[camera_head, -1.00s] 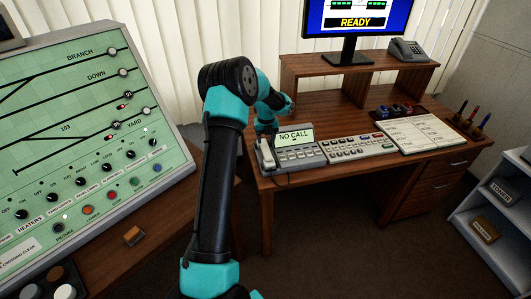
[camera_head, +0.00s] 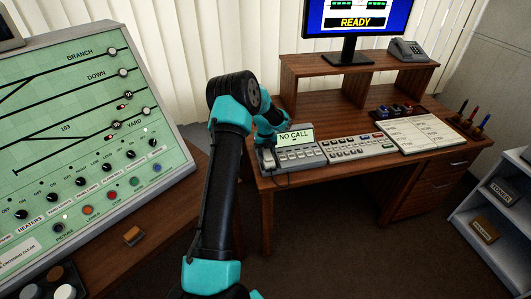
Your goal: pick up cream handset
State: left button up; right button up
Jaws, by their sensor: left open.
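The cream handset (camera_head: 267,160) rests at the left end of the grey phone console (camera_head: 299,155), whose screen reads NO CALL. My left arm reaches up from the bottom of the view and bends toward the desk. My left gripper (camera_head: 265,142) is open, just above the far end of the handset. Its fingers are small and partly hidden, so I cannot tell whether they touch the handset. My right gripper is not in view.
A keyboard panel (camera_head: 357,146) and an open book (camera_head: 418,134) lie right of the console on the wooden desk (camera_head: 325,172). A monitor (camera_head: 352,20) and a dark phone (camera_head: 408,50) stand on the raised shelf. A green control board (camera_head: 85,130) stands at left.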

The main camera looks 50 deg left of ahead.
pick_arm(q)
jog(key=shift+f, duration=0.5)
jog(key=c, duration=0.8)
jog(key=shift+r, duration=0.15)
jog(key=shift+r, duration=0.6)
jog(key=shift+s+d+r, duration=0.1)
jog(key=shift+d+r, duration=0.05)
jog(key=shift+r, duration=0.45)
jog(key=shift+s+d+r, duration=0.1)
jog(key=shift+r, duration=0.45)
jog(key=s+d+r, duration=0.1)
jog(key=s+d, duration=0.9)
jog(key=d, duration=0.1)
jog(key=shift+d+r, duration=0.15)
jog(key=shift+d, duration=0.1)
